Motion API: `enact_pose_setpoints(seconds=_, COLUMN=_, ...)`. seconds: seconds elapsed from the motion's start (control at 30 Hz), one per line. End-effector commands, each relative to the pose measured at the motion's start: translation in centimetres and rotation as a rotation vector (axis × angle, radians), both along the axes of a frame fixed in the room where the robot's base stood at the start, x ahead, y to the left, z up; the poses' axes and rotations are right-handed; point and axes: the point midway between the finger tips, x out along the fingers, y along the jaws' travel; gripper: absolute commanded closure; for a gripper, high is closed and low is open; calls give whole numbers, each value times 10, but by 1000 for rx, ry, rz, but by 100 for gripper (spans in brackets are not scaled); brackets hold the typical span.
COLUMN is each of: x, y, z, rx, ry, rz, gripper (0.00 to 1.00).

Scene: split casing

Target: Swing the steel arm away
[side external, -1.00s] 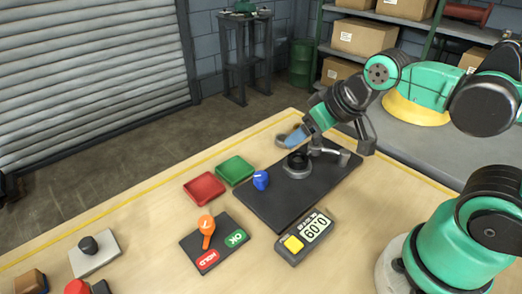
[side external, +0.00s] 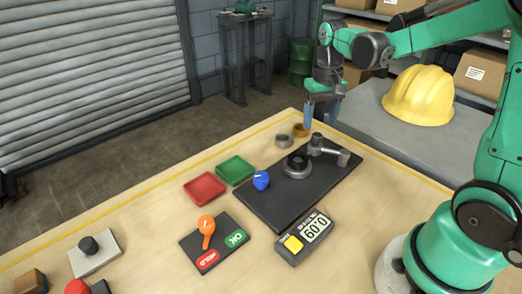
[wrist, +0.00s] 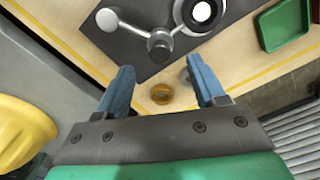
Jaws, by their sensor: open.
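The steel arm (side external: 328,151) is a grey bar with an upright post at one end and a rounded end at the other. It sits on the dark plate (side external: 262,208), beside the round casing (side external: 297,167) with its dark centre. In the wrist view the steel arm (wrist: 133,30) shows at the top, near the round casing (wrist: 200,14). My gripper (side external: 321,114) is open and empty, raised above the table's far corner, behind the steel arm. In the wrist view its two blue fingers (wrist: 160,76) are apart, with no part between them touching.
An orange ring (side external: 300,130) and a grey ring (side external: 283,141) lie on the table behind the plate. A blue knob (side external: 261,181) stands near the plate's left edge, by green (side external: 236,169) and red (side external: 204,188) trays. A yellow hard hat (side external: 420,96) rests on the grey bench.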

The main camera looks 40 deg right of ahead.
Motion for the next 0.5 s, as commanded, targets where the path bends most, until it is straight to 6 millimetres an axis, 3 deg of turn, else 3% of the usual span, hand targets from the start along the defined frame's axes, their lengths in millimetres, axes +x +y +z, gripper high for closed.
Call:
enact_pose_setpoints(seconds=0.23, x=0, y=0, z=-30, rx=-1, ry=-3, rz=2, gripper=37)
enact_pose_setpoints(seconds=0.5, x=0, y=1, z=-39, rx=-2, ry=-4, rz=2, gripper=37)
